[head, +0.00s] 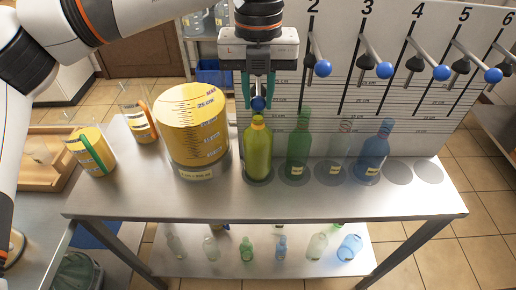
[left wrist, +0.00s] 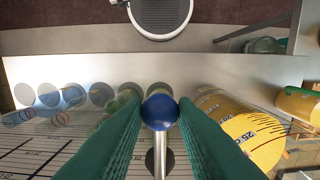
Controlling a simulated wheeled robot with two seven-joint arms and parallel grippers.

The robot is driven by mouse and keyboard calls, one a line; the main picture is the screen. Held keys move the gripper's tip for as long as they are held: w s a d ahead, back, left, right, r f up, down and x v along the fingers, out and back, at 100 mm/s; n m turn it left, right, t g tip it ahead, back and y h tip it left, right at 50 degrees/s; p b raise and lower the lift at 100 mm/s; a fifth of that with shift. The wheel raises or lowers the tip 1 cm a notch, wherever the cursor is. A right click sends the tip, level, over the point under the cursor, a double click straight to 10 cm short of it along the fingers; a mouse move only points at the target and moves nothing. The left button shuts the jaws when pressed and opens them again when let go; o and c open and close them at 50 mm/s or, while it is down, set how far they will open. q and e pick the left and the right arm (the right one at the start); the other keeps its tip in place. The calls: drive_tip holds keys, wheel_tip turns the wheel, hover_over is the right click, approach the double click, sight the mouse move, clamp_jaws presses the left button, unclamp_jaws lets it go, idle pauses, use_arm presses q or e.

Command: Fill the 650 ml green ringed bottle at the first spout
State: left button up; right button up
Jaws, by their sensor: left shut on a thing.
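My left gripper (head: 258,98) is shut on the blue ball knob (head: 258,104) of the first spout's lever, at the left end of the pump board. In the left wrist view the green fingers (left wrist: 160,118) close on both sides of the blue knob (left wrist: 160,111), with its metal rod below. Beneath it a yellow-green bottle (head: 258,155) stands upright on the first round mark on the table. It has a yellow ring at its neck, and its body looks filled with yellow liquid. The spout outlet is hidden behind my gripper. My right gripper is not in view.
A darker green bottle (head: 299,146), a clear bottle (head: 340,150) and a blue bottle (head: 373,152) stand to the right. A large yellow-filled measuring vessel (head: 193,135) stands close on the left, with two jugs beyond. Several bottles are on the lower shelf (head: 300,268).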

use_arm(q)
wheel_tip(320, 180, up, 7)
drive_tip(key=p, duration=0.4)
drive_tip(key=shift+r, duration=0.15)
drive_tip(key=o, duration=0.9)
drive_tip(key=shift+f+b, duration=0.3)
drive_tip(key=shift+f, duration=0.05)
wheel_tip(320, 180, up, 19)
drive_tip(key=p, duration=0.6)
